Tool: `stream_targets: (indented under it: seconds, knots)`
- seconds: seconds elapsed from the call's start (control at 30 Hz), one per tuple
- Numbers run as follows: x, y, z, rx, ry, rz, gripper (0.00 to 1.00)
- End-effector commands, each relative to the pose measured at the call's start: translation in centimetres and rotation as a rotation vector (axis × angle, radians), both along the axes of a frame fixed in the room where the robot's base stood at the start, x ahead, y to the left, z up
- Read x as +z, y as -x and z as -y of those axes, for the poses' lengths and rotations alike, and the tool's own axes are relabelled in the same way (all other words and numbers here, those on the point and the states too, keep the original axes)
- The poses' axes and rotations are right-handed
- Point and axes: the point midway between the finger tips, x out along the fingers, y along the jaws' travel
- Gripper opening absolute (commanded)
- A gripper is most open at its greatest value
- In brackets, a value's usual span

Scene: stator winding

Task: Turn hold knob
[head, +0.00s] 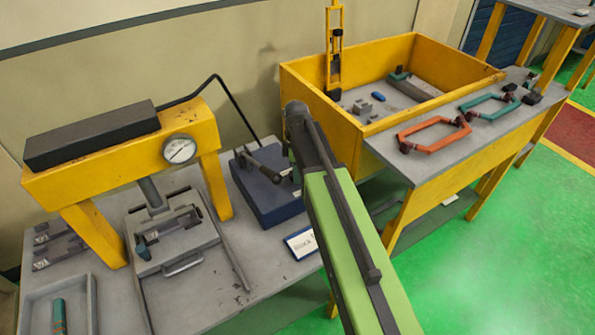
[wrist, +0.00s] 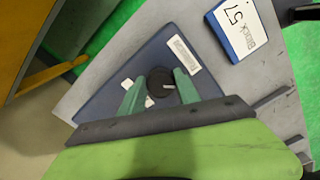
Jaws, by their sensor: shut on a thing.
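The hold knob (wrist: 161,82) is a round black knob with a pale pointer line. It stands on the dark blue box (wrist: 102,108), with a white label next to it in the wrist view. My gripper (wrist: 158,88) has its two teal fingers on either side of the knob, shut on it. In the head view the blue box (head: 278,205) sits on the grey bench, with a dark lever (head: 262,165) on top. There my green arm hides the knob and my fingers.
A card reading "Block 57" (wrist: 236,28) lies beside the box. A yellow press with a gauge (head: 180,149) stands left of it. A yellow bin (head: 420,50) and a table with an orange frame (head: 434,131) and a teal frame (head: 489,106) are to the right.

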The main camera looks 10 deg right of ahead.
Motion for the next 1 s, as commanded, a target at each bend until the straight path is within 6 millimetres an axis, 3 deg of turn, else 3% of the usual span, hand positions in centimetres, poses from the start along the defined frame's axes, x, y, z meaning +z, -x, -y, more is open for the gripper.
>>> stream_targets:
  seconds: [1.0]
  knots:
    - [0.06,-0.06,-0.53,-0.96,-0.006,0.006,0.0]
